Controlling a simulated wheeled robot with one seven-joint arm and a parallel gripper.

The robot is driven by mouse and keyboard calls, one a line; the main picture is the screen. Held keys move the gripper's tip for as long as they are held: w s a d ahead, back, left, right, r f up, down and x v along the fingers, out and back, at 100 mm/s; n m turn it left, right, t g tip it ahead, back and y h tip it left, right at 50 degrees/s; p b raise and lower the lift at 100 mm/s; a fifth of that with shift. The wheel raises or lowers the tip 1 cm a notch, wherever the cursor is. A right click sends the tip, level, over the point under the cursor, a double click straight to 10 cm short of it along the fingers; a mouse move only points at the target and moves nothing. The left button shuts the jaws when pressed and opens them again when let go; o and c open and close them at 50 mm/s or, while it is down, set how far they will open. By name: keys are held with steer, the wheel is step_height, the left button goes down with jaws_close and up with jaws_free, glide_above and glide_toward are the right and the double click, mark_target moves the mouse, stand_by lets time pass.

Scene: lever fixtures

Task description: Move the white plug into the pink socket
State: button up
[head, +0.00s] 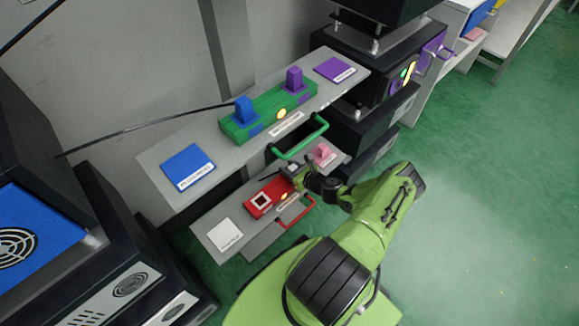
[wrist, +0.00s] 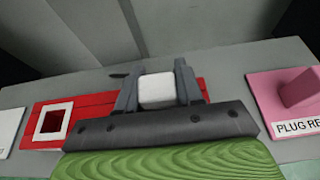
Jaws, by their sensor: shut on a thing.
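The white plug (wrist: 157,91) sits between the two grey fingers of my gripper (wrist: 156,88), which is shut on it. In the head view my gripper (head: 292,170) is at the right end of the red block (head: 257,206) on the lower shelf. The white-framed socket (wrist: 52,121) at the block's left end is empty, with a dark red opening. No pink socket shows; the block's right end is hidden behind my gripper and the plug. I cannot tell whether the plug is above the block or seated in it.
A pink plug (head: 323,151) stands on a pink pad at the right. A white pad (head: 225,234) lies empty at the left. A red handle (head: 297,212) projects in front. The upper shelf overhead holds a green block (head: 266,112) with blue and purple plugs, and a green handle (head: 302,139).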

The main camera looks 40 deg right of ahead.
steer(key=o, duration=1.1)
steer(key=p+v, duration=0.4)
steer(key=v, duration=1.1)
steer(key=shift+s+r+p, duration=0.2)
steer(key=shift+s+p, duration=0.1)
steer(key=shift+p, duration=0.1)
